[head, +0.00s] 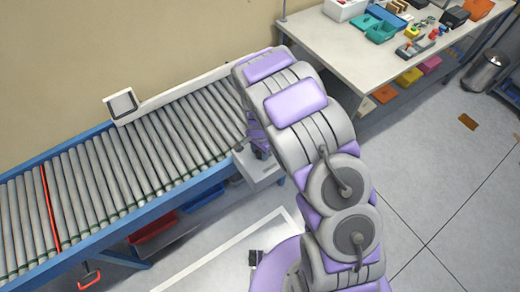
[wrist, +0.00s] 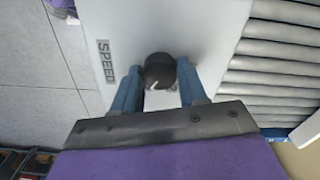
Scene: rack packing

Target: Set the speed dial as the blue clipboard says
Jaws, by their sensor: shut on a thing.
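The speed dial (wrist: 159,70) is a round black knob with a pale mark, on a light panel (wrist: 205,22) with a "SPEED" label (wrist: 105,62) to its left in the wrist view. My gripper (wrist: 160,82) has its two blue fingers on either side of the knob and is shut on it. In the head view my arm hides the gripper and the dial; part of a grey box (head: 262,172) shows at the conveyor's end. I cannot make out a blue clipboard in either view.
The roller conveyor (head: 130,170) with blue rails runs along the wall at left. A workbench (head: 360,45) holding boxes and small items stands at upper right, with a bin (head: 485,72) beside it. The floor (head: 440,190) at right is mostly clear.

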